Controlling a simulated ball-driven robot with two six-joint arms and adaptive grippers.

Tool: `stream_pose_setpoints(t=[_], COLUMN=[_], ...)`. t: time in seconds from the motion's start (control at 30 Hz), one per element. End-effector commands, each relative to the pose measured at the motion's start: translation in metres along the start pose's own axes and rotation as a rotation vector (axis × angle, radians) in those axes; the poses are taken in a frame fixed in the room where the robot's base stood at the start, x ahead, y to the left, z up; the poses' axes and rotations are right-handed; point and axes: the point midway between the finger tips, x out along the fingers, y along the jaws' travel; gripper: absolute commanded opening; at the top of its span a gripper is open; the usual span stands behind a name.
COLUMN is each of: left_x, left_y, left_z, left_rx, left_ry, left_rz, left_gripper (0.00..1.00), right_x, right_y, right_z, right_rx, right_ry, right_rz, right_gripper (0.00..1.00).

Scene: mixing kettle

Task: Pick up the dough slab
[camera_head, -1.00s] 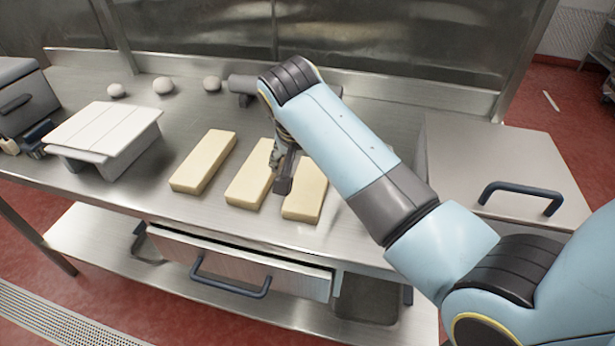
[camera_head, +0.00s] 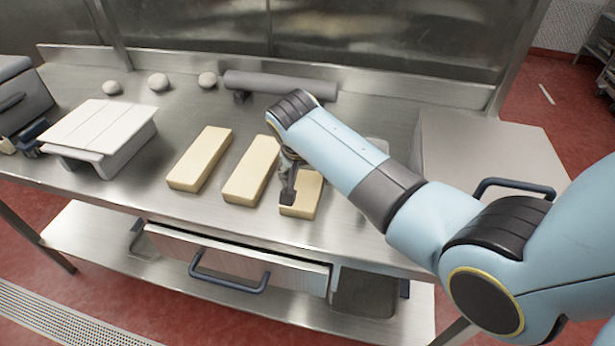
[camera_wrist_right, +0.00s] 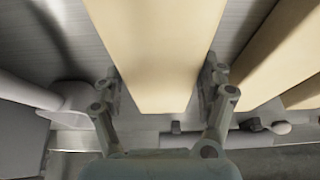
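Three pale yellow dough slabs lie side by side on the steel table: the left slab (camera_head: 200,158), the middle slab (camera_head: 251,170) and the right slab (camera_head: 309,196). My right gripper (camera_head: 288,188) points down at the right slab and hides part of it. In the right wrist view, my right gripper (camera_wrist_right: 161,76) is open, with one finger on each side of the slab (camera_wrist_right: 158,50). Narrow gaps seem to show between the fingers and the slab; contact is unclear. My left gripper is not in view.
A grey roller (camera_head: 280,85) and several dough balls (camera_head: 158,82) lie at the back of the steel table (camera_head: 110,185). A white slatted stand (camera_head: 103,125) is at left. A steel box with a dark handle (camera_head: 520,186) stands at right. A drawer (camera_head: 235,262) hangs under the front edge.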

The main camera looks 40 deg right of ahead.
Motion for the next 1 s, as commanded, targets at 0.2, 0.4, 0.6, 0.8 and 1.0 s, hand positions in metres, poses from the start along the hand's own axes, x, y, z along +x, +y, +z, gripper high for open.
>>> stream_pose_setpoints(t=[0.2, 0.4, 0.6, 0.8, 1.0], left_x=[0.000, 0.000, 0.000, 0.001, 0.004], left_y=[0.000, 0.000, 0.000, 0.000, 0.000], left_z=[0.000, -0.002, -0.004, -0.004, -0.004], left_rx=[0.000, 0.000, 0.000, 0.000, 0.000], left_ry=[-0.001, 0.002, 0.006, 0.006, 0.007], left_rz=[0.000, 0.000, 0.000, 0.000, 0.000], left_gripper=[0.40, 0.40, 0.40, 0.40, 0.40], right_x=[0.000, 0.000, -0.001, -0.006, -0.031], right_y=[0.000, 0.000, -0.001, -0.001, -0.002], right_z=[0.000, 0.000, -0.001, -0.004, -0.014], right_rx=[0.000, 0.000, 0.000, 0.001, 0.002], right_ry=[0.000, 0.000, 0.002, 0.003, 0.005], right_rz=[0.000, 0.000, -0.001, -0.002, -0.004], right_gripper=[0.44, 0.18, 0.14, 0.14, 0.14])
